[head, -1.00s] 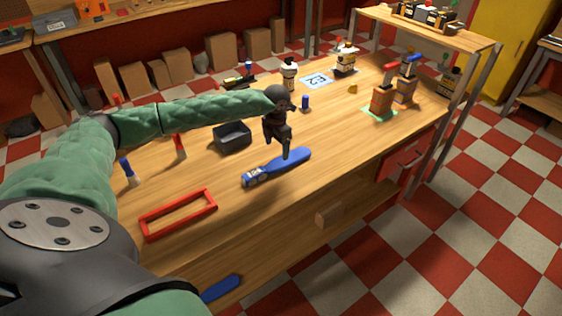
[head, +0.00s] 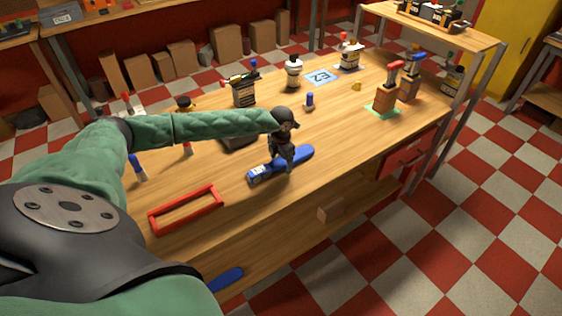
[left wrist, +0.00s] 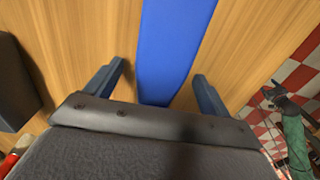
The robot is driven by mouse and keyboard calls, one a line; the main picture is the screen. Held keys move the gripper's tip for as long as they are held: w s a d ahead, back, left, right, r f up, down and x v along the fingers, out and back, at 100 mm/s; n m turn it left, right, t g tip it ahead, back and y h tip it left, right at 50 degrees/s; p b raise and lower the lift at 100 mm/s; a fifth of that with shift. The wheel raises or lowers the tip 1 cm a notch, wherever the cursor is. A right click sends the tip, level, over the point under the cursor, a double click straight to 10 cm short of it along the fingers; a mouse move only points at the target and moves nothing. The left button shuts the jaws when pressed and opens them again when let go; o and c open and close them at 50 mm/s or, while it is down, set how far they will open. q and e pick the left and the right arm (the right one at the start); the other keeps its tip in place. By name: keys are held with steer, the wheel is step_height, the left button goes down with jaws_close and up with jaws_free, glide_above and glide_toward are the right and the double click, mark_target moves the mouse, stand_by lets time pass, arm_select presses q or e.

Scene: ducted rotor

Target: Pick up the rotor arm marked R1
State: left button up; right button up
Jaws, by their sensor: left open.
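A blue rotor arm (head: 300,158) lies flat on the wooden workbench, with a white label on its near left end; the label is too small to read. My left gripper (head: 286,166) is low over its middle, pointing down. In the left wrist view the blue rotor arm (left wrist: 172,40) runs between the two spread fingers of my left gripper (left wrist: 160,78), with wood visible on both sides. The fingers are open and hold nothing. My right arm's green sleeve shows at the right of the left wrist view, its gripper (left wrist: 274,94) small and unclear.
A red rectangular frame (head: 186,210) lies at the bench's near left. A dark bin (head: 238,142) sits partly behind my left forearm. Another blue piece (head: 226,279) shows low at the bench front. Orange blocks (head: 385,98) stand on the right.

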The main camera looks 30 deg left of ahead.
arm_select(q)
steer(key=c, duration=1.1)
steer(key=shift+c, duration=0.9)
steer(key=shift+r, duration=0.15)
